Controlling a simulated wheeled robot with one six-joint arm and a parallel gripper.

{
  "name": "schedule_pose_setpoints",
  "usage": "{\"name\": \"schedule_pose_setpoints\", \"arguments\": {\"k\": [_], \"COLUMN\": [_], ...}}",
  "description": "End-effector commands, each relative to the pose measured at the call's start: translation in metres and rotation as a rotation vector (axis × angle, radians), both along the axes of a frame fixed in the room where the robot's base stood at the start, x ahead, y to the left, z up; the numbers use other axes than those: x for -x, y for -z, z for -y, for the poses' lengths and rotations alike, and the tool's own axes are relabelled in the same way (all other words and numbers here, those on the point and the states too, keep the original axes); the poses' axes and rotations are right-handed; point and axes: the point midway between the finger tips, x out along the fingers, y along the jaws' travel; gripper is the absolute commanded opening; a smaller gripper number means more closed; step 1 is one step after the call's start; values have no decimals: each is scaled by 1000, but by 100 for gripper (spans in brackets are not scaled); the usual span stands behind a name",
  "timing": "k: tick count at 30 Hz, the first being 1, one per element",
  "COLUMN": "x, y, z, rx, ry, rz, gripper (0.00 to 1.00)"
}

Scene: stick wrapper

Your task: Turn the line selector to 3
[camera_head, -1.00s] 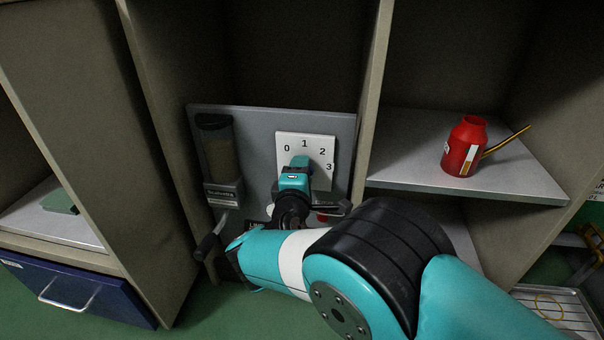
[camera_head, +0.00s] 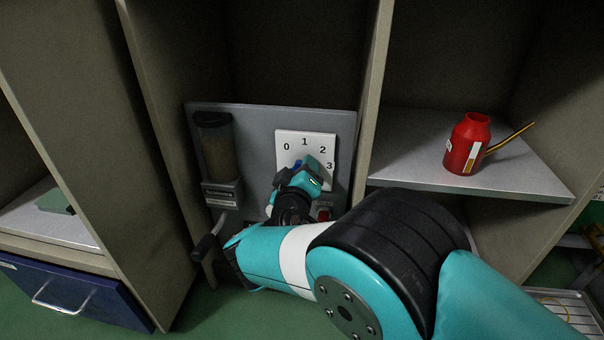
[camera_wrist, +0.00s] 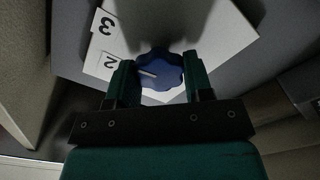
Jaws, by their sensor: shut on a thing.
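The line selector is a blue knob (camera_wrist: 160,73) on a white dial plate (camera_head: 290,140) marked 0, 1, 2 and 3. In the head view only a bit of the blue knob (camera_head: 297,166) shows behind my gripper (camera_head: 312,176). In the wrist view my gripper (camera_wrist: 158,66) is shut on the knob, with one teal finger on each side. The knob's white pointer line points left, roughly toward the 2. The 3 lies further round, at the upper left of the plate in that view. The 0 and 1 are not readable there.
A grey panel (camera_head: 262,118) carries the dial, a clear dispenser (camera_head: 216,150) on the left and a red part (camera_head: 323,214) below. Shelf walls stand close on both sides. A red can (camera_head: 467,145) sits on the right shelf (camera_head: 505,178).

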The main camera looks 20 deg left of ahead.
Motion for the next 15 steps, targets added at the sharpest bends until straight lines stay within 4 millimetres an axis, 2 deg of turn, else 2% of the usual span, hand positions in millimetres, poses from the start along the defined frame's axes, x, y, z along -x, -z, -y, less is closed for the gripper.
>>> {"name": "schedule_pose_setpoints", "arguments": {"k": [15], "x": [1], "y": [2], "z": [0], "rx": [-118], "ry": [0], "rz": [-31], "gripper": [23]}}
